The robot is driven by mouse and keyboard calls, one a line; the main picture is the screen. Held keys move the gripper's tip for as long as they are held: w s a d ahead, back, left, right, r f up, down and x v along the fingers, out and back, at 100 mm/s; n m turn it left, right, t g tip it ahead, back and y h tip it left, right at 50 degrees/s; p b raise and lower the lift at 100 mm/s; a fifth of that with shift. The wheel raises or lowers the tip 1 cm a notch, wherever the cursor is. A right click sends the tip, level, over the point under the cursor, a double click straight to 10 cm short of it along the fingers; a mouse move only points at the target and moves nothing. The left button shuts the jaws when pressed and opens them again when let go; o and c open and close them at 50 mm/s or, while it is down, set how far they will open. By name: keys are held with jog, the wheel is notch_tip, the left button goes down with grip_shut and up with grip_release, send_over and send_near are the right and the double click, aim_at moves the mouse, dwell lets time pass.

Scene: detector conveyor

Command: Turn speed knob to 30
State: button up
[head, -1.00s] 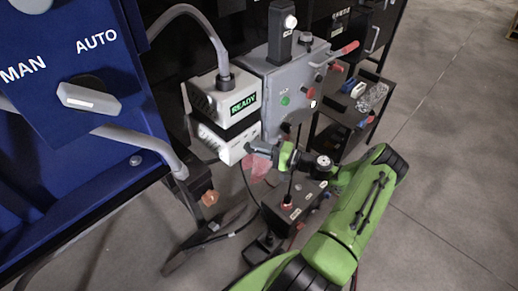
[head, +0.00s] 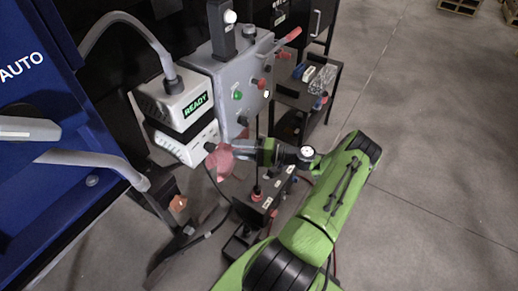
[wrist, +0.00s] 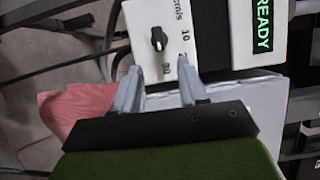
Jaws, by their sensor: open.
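Another mark is partly covered by a fingertip. A small light mark shows on the knob's lower side; its exact setting is hard to read. My gripper (wrist: 157,72) is open and empty, its two grey fingers pointing at the panel just below the knob in the picture, with the knob outside them. In the head view my gripper (head: 232,148) is beside the lower white box (head: 200,145) and a dark knob (head: 210,147).
A white unit with a lit READY display (head: 197,104) sits above the knob's box. A grey control box (head: 232,80) with buttons and a red-handled lever stands to the right. A translucent red piece (wrist: 75,108) is near my fingers. Cables hang below; open floor lies right.

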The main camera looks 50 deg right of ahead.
jog(key=v, duration=0.8)
jog(key=shift+s+d, duration=0.2)
jog(key=shift+s, duration=0.1)
